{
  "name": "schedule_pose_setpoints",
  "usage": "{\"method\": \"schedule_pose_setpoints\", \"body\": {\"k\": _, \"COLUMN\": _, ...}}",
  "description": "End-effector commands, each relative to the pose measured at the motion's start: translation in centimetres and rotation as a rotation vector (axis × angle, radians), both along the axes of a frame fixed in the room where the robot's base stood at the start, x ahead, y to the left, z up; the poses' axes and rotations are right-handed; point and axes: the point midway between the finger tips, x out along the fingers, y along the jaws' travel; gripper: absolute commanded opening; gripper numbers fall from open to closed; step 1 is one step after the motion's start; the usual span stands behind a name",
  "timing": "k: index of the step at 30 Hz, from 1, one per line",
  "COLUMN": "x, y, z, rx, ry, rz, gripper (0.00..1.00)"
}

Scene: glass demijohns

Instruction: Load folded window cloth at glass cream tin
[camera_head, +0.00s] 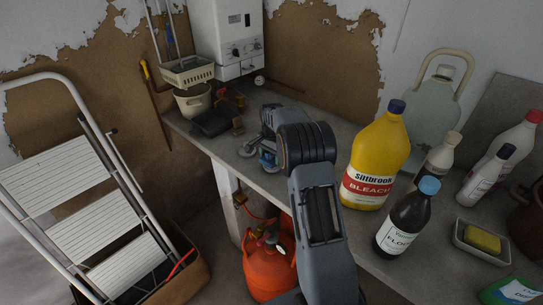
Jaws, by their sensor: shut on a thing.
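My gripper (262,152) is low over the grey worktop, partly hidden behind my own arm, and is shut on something. A small teal-blue patch (268,159) shows at the fingers; it looks like the folded window cloth, but it is too small and too covered to tell its shape. A low, round, grey-green thing (246,151) lies on the worktop just left of the fingers. It may be the glass cream tin; no label can be read. I cannot tell whether the cloth touches it.
A yellow bleach bottle (376,160), a dark floor-cleaner bottle (402,222) and a demijohn (436,108) stand right of my arm. A black tray (211,121) and cream tub (194,101) are at the back. An orange gas cylinder (268,268) and stepladder (85,200) are below.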

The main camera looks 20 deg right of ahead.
Motion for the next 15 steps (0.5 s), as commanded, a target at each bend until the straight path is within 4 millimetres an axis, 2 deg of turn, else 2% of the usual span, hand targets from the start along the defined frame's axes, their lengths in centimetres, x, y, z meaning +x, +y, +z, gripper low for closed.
{"method": "schedule_pose_setpoints", "body": {"k": 15, "x": 0.0, "y": -0.01, "z": -0.53, "rx": 0.0, "ry": 0.0, "rz": 0.0, "gripper": 0.49}}
